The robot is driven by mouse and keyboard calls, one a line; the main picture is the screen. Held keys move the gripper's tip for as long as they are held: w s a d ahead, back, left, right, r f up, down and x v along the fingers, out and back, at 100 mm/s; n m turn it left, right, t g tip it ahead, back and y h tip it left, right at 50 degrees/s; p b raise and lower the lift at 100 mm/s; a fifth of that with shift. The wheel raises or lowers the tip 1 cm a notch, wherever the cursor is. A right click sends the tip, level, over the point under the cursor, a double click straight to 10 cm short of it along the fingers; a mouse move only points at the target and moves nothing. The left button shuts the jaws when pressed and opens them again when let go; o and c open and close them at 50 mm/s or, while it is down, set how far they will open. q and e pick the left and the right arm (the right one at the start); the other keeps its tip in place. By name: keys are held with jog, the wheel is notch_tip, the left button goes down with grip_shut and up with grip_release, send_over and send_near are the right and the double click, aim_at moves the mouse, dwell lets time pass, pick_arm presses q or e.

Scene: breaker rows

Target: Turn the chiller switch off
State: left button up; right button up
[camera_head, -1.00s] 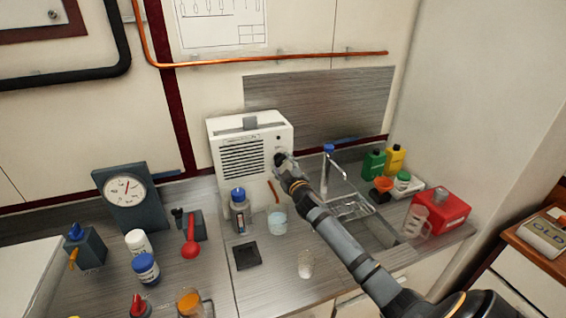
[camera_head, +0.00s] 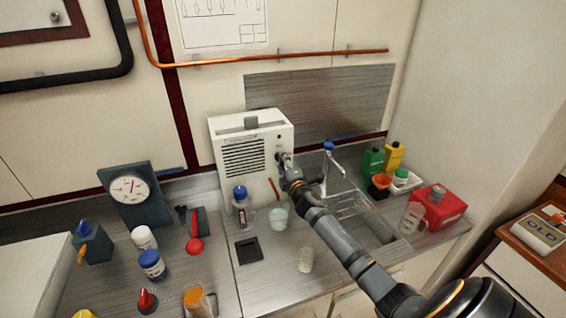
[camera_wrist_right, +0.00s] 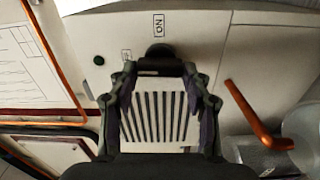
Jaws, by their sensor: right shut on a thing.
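The chiller (camera_head: 225,130) is a white box with a slotted vent on its front, standing against the back wall. Its switch is a black knob (camera_wrist_right: 160,52) on the front face, right of the vent in the head view. In the right wrist view an "ON" label (camera_wrist_right: 158,24) lies just above the knob, and a smaller label, too small to read, lies to its left. My right gripper (camera_head: 284,164) is at the chiller's front. In the wrist view its fingers (camera_wrist_right: 160,72) are closed on the knob and partly hide it. My left gripper is not in view.
A sink and tap (camera_head: 332,168) are to the right, with a red box (camera_head: 438,206) beyond.

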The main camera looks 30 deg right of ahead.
jog(key=shift+n, duration=0.3)
dwell(0.4)
jog(key=o, duration=1.2)
jog(key=shift+c, duration=0.2)
jog(key=shift+s+f, duration=0.1)
jog(key=shift+s, duration=0.2)
jog(key=v, duration=1.1)
jog(key=shift+s+a, duration=0.2)
